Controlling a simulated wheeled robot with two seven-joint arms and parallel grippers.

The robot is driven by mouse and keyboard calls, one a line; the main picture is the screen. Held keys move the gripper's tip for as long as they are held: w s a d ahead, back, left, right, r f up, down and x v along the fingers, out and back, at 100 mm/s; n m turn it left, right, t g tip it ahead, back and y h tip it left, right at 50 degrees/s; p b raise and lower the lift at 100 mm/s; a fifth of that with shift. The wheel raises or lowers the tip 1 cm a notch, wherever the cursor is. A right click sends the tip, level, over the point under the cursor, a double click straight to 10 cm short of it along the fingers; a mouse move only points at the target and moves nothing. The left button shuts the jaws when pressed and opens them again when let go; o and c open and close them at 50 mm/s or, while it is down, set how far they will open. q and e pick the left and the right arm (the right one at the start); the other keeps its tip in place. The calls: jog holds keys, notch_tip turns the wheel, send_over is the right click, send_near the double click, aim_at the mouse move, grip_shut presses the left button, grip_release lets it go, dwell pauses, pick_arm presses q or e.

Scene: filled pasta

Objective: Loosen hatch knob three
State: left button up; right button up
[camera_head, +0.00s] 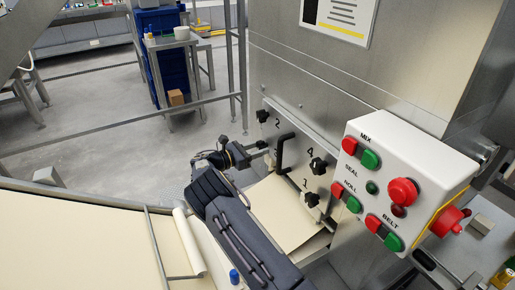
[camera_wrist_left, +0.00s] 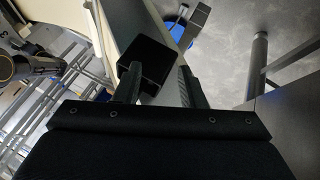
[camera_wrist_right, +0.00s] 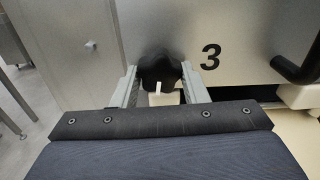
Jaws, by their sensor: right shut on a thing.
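Hatch knob three (camera_wrist_right: 160,72) is a black lobed knob beside a printed black "3" in the right wrist view. My right gripper (camera_wrist_right: 160,88) is shut on it, a finger on each side. A white pointer mark shows at the knob's lower edge. In the head view my right gripper (camera_head: 248,154) reaches the left side of the steel hatch plate (camera_head: 297,150) and mostly hides knob three. The other black knobs are by the 2 (camera_head: 263,116), the 4 (camera_head: 318,166) and the 1 (camera_head: 312,200). My left gripper (camera_wrist_left: 157,88) is open, away from the hatch.
A black bar handle (camera_head: 284,153) stands out from the hatch, right of my right gripper. A white control box (camera_head: 405,165) with red and green buttons is at the right. A pale sheet (camera_head: 280,212) lies below the hatch. A dark square-ended block (camera_wrist_left: 148,65) shows near my left fingers.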

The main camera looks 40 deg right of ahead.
jog(key=shift+f, duration=0.1)
dwell(0.4)
jog(key=o, duration=1)
jog(key=shift+c, duration=0.2)
jog(key=shift+a, duration=0.15)
jog(key=a, duration=0.7)
jog(key=shift+w+a+b, duration=0.3)
jog(key=shift+w+b, duration=0.1)
jog(key=shift+b, duration=0.05)
